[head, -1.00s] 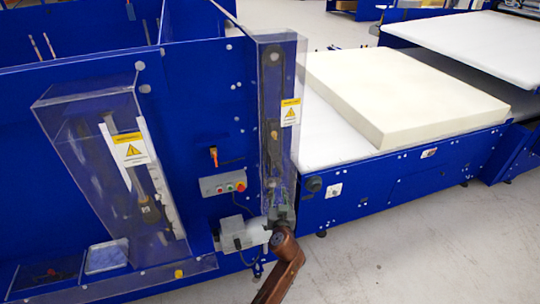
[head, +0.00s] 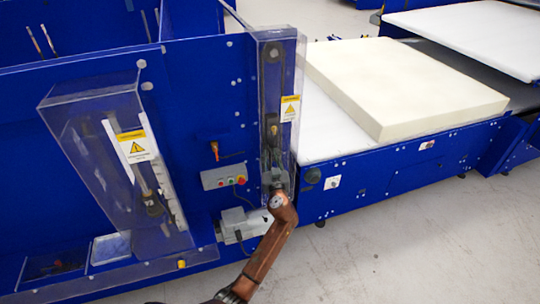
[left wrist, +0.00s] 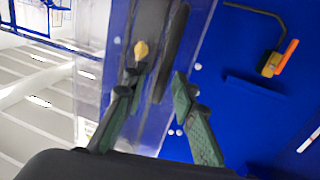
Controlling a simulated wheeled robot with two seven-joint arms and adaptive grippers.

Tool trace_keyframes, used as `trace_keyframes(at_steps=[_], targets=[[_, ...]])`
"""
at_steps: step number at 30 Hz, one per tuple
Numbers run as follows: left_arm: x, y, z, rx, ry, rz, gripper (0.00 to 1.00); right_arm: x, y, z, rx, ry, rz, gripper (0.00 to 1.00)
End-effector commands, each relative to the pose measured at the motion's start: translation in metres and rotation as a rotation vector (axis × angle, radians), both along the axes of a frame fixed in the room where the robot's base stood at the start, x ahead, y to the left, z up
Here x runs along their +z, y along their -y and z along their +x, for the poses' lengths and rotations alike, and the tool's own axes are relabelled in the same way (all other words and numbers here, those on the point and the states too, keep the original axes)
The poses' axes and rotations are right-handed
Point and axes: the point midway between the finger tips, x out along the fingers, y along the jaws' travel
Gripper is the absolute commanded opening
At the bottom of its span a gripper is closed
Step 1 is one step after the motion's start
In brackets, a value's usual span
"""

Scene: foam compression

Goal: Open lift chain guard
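The lift chain guard is a tall clear cover (head: 283,60) with a yellow-and-white warning label, on the corner of the blue machine in the head view. A dark vertical chain or belt shows through it. My left gripper (head: 274,162) is in front of the guard's lower part, below the label. My right gripper is not in view.
A second clear cover (head: 95,120) with a warning label stands at left. A grey button box (head: 224,176) and a grey motor (head: 240,222) are near my arm. A cream foam block (head: 405,85) lies on the white bed at right. The floor at lower right is clear.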

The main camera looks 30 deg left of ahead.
Motion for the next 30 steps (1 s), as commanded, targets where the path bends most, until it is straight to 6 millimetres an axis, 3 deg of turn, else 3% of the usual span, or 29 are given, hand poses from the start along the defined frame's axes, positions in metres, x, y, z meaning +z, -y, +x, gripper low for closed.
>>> trace_keyframes(at_steps=[6, 17, 30], targets=[[-0.0004, -0.0002, -0.0001, 0.000, 0.000, 0.000, 0.24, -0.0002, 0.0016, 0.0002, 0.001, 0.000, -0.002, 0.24], [-0.0005, 0.0000, -0.0003, 0.000, 0.000, 0.000, 0.00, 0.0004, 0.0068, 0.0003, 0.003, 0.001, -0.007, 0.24], [-0.0006, 0.0004, -0.0002, -0.001, 0.000, 0.000, 0.00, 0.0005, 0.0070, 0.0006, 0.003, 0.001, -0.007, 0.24]])
